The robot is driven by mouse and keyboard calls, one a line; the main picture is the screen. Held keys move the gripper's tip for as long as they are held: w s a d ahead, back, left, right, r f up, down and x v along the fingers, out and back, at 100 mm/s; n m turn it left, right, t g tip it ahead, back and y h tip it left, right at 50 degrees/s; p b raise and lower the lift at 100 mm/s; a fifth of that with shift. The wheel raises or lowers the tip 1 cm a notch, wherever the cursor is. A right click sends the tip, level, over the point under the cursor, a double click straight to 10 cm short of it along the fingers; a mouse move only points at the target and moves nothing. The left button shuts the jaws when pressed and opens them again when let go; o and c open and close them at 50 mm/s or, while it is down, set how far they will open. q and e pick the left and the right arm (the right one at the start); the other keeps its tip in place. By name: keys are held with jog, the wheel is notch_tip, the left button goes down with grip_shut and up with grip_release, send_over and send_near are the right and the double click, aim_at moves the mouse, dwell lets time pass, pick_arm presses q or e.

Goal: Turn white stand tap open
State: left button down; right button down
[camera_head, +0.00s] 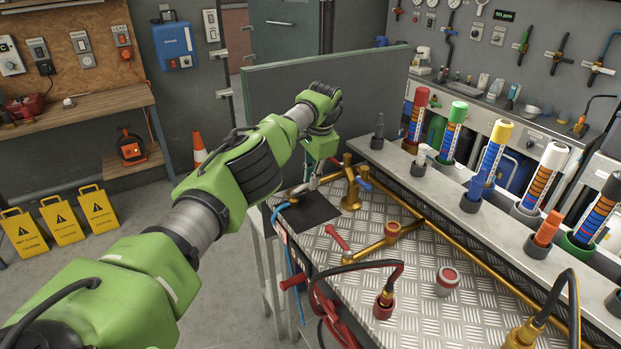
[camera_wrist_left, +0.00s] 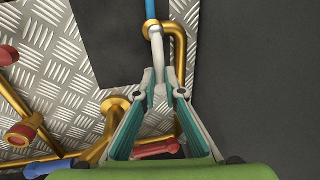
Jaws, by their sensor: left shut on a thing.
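In the left wrist view, my left gripper (camera_wrist_left: 155,85) is shut on the pale grey-white lever of the white stand tap (camera_wrist_left: 153,38). The lever lies in line with the fingers, with a blue part (camera_wrist_left: 151,9) beyond it and a bent brass pipe (camera_wrist_left: 180,50) beside it. In the head view my left gripper (camera_head: 303,190) is down at the far left end of the metal bench, beside a brass stand tap with a blue handle (camera_head: 361,184). The fingers and arm hide part of the white tap there. My right gripper is out of view.
A red-handled tap (camera_head: 338,238) and brass pipes (camera_head: 430,222) stand on the tread-plate bench (camera_head: 465,300). A dark panel (camera_head: 300,95) rises behind the arm. Several coloured tubes (camera_head: 494,147) line the right shelf. A red hose (camera_head: 320,305) hangs at the front.

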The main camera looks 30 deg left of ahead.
pick_arm(q)
jog(key=c, duration=2.1)
grip_release()
jog(key=shift+w+d+r, duration=0.1)
jog(key=shift+w+d, duration=0.2)
jog(key=shift+w, duration=0.2)
notch_tip(320, 180, up, 12)
jog(key=s+d, duration=0.1)
jog(key=d, duration=0.1)
jog(key=shift+f, duration=0.25)
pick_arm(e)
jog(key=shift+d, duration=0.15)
pick_arm(q)
jog(key=shift+d, duration=0.1)
